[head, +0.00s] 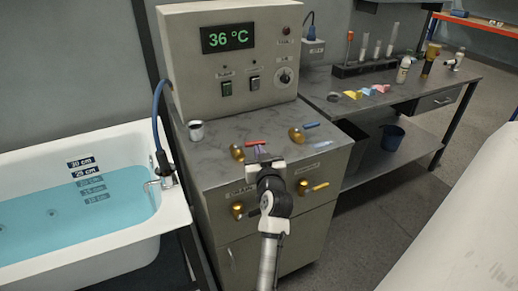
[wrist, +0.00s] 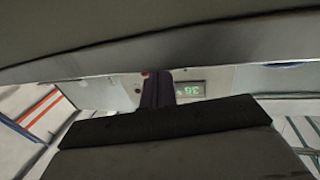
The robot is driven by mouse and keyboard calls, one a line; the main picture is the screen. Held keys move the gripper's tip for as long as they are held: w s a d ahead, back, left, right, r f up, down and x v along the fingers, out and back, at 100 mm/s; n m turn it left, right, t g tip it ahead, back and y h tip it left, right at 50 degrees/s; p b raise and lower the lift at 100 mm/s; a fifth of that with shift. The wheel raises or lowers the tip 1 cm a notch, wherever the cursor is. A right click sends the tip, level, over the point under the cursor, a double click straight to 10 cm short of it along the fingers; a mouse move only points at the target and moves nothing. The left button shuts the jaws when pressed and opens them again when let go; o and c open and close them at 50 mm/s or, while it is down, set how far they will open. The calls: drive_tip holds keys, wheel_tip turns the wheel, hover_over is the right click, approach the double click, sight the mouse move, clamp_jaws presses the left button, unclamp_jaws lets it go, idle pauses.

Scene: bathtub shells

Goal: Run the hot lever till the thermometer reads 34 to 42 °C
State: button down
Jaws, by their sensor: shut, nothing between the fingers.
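The thermometer display (head: 228,38) on the grey control cabinet reads 36 °C in green digits. It also shows upside down in the wrist view (wrist: 190,89). The red lever (head: 255,143) is at a brass valve (head: 237,152) on the cabinet's top. The blue lever (head: 311,125) is by a second brass valve (head: 297,134) to its right. My gripper (head: 262,153) is shut and empty, close to the red lever; I cannot tell whether they touch. The bathtub (head: 95,255) at left holds blue water (head: 75,215), its surface just below the 25 cm mark.
Lower brass valves (head: 238,210) stick out of the cabinet front, one with a yellow handle (head: 320,187). A blue hose (head: 157,120) runs down to the tub. A side bench (head: 420,85) holds tubes and bottles.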

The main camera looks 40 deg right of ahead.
drive_tip(key=shift+w, duration=0.1)
idle(0.3)
drive_tip(key=shift+w+d+f+b, duration=0.2)
drive_tip(key=shift+w+d+b, duration=0.25)
drive_tip(key=shift+b, duration=0.8)
drive_tip(key=shift+w+d+r+b, duration=0.1)
drive_tip(key=shift+d+r+b, duration=0.05)
drive_tip(key=shift+d+b, duration=0.25)
drive_tip(key=shift+r, duration=0.15)
